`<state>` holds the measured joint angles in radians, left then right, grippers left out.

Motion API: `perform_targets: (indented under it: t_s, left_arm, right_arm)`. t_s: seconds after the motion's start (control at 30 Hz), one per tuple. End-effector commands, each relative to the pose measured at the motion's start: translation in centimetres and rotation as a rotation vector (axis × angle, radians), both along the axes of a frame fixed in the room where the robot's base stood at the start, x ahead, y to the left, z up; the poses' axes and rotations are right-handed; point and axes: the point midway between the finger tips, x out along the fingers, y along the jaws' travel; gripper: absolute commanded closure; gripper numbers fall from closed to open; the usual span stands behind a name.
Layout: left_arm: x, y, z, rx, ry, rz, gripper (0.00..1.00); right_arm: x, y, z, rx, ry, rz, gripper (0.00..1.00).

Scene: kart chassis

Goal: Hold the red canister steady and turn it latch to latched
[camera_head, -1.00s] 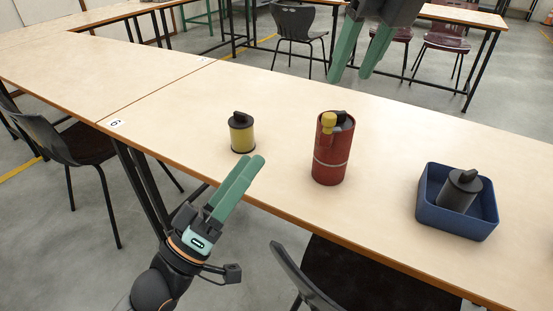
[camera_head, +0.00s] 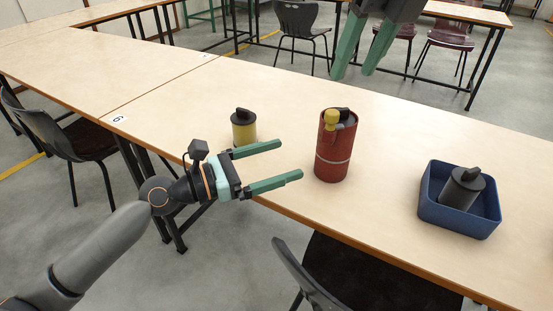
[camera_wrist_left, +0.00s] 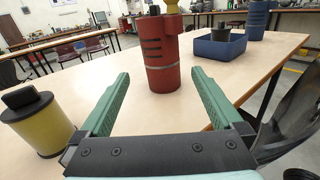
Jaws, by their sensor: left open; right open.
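The red canister (camera_head: 333,158) stands upright on the table, with a light band around it and a yellow knob (camera_head: 331,117) and a dark part (camera_head: 344,115) on top. Which of these is the latch I cannot tell. My left gripper (camera_head: 291,160) is open and empty, left of the canister and pointing at it, apart from it. In the left wrist view the canister (camera_wrist_left: 162,60) stands beyond and between the open green fingers (camera_wrist_left: 160,85). My right gripper (camera_head: 354,72) is open and empty, above and behind the canister at the top of the head view.
A yellow canister (camera_head: 243,132) with a dark top stands close beside my left gripper; it also shows in the wrist view (camera_wrist_left: 42,125). A blue bin (camera_head: 450,215) holding a dark grey canister (camera_head: 462,188) is at the right. A chair (camera_head: 300,275) stands at the table's front edge.

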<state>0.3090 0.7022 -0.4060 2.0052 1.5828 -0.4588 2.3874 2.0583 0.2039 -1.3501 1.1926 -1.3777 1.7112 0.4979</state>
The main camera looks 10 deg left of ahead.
Motion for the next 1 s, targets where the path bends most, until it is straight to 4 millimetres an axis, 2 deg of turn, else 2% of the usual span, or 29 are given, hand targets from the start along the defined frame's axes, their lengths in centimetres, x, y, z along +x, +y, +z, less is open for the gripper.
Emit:
perform_targets:
  t_s: [0.23,0.7,1.0]
  left_arm:
    - [1.1,-1.5,0.2,-0.028,0.040,-0.013,0.00]
    - [6.1,-8.5,0.2,-0.024,0.036,-0.012,0.00]
    - [7.4,-10.1,0.1,-0.022,0.037,-0.011,0.00]
  right_arm:
    - [0.0,0.0,0.0,0.000,0.000,0.000,0.50]
    - [0.0,0.0,0.0,0.000,0.000,0.000,0.50]
    - [0.0,0.0,0.0,0.000,0.000,0.000,0.50]
